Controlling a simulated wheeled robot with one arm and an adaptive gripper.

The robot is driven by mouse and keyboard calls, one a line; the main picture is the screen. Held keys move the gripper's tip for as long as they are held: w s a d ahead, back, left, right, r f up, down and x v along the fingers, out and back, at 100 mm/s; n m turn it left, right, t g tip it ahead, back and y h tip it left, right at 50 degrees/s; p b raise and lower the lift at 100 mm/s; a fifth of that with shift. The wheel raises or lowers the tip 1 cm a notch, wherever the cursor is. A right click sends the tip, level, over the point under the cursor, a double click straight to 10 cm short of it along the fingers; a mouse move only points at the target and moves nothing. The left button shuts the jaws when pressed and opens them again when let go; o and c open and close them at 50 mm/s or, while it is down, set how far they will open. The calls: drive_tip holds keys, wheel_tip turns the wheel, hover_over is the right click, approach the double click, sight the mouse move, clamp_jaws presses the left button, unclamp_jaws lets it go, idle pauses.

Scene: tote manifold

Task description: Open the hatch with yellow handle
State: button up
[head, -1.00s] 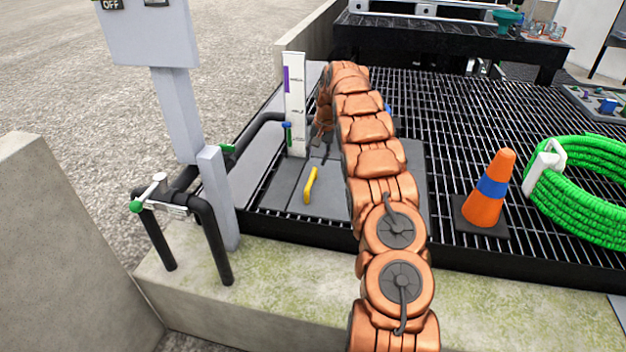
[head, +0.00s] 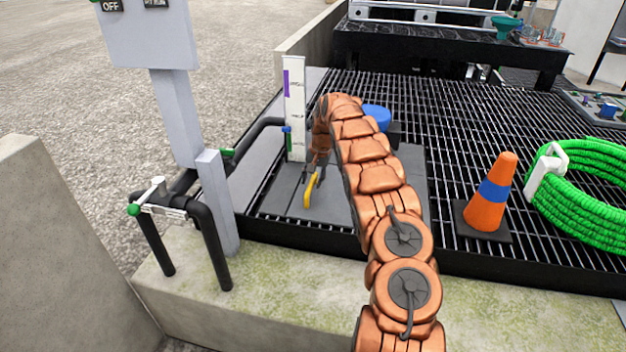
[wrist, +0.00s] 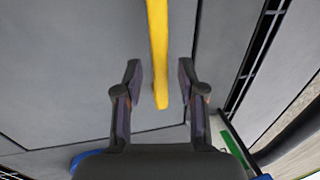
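The yellow handle (head: 311,190) stands on a grey hatch panel (head: 340,206) set in the grating. In the wrist view the handle (wrist: 158,50) runs down from the top edge, its lower end between my two fingers. My gripper (wrist: 157,78) is open, with a finger on each side of the handle and a visible gap to both. In the head view my gripper (head: 314,171) points down at the handle from above. The hatch lies flat and looks closed. My arm hides part of the panel's right side.
A white gauge board (head: 295,110) and black pipes (head: 255,136) stand just left of and behind the hatch. A blue round object (head: 377,117) is behind my arm. An orange cone (head: 490,195) and a coiled green hose (head: 585,200) are to the right on the grating.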

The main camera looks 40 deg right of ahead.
drive_tip(key=shift+c, duration=0.2)
clamp_jaws()
drive_tip(key=shift+r, duration=0.1)
idle(0.4)
